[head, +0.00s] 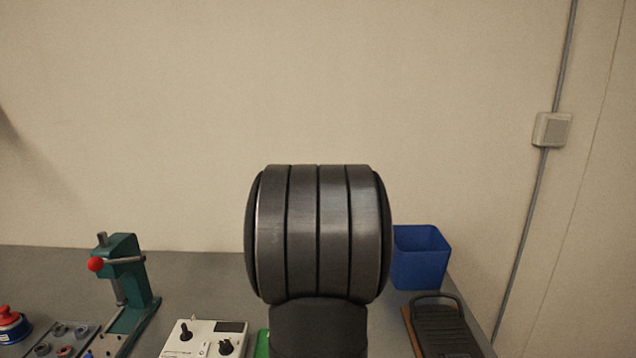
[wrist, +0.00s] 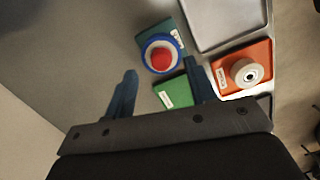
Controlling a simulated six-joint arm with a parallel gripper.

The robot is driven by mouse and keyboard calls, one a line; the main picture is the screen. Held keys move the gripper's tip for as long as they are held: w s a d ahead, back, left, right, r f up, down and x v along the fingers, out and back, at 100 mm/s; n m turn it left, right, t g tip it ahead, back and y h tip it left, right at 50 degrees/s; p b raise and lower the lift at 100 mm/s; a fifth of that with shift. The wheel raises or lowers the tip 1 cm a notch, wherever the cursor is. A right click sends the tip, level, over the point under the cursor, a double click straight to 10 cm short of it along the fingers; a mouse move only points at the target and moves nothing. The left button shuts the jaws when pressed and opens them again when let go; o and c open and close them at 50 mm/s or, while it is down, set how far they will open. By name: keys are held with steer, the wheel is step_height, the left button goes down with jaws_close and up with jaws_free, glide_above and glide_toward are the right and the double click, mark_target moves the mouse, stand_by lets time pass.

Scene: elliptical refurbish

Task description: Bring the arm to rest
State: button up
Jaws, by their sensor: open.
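My gripper (wrist: 160,67) shows in the wrist view with its two blue fingers apart and nothing between them. It is above the grey bench, and a green plate (wrist: 174,93) and a round blue, white and red thing (wrist: 161,55) lie beyond or below the fingers; the height gap is hard to tell. In the head view my dark arm link stands upright in the middle and hides part of the bench. My gripper does not show there.
A teal press (head: 124,270), a white control box (head: 203,339), a blue bin (head: 420,258) and a black pedal (head: 443,330) stand on the bench (head: 200,275). An orange plate (wrist: 260,58) bears a pale wheel (wrist: 246,73). A grey tray (wrist: 218,42) lies beside it.

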steer(key=shift+r, duration=1.75)
step_height(320, 180, down, 7)
steer(key=shift+s+f, duration=0.1)
step_height(320, 180, up, 14)
steer(key=a, duration=0.1)
steer(key=shift+w+a, duration=0.3)
steer(key=shift+a, duration=0.05)
stand_by(0.4)
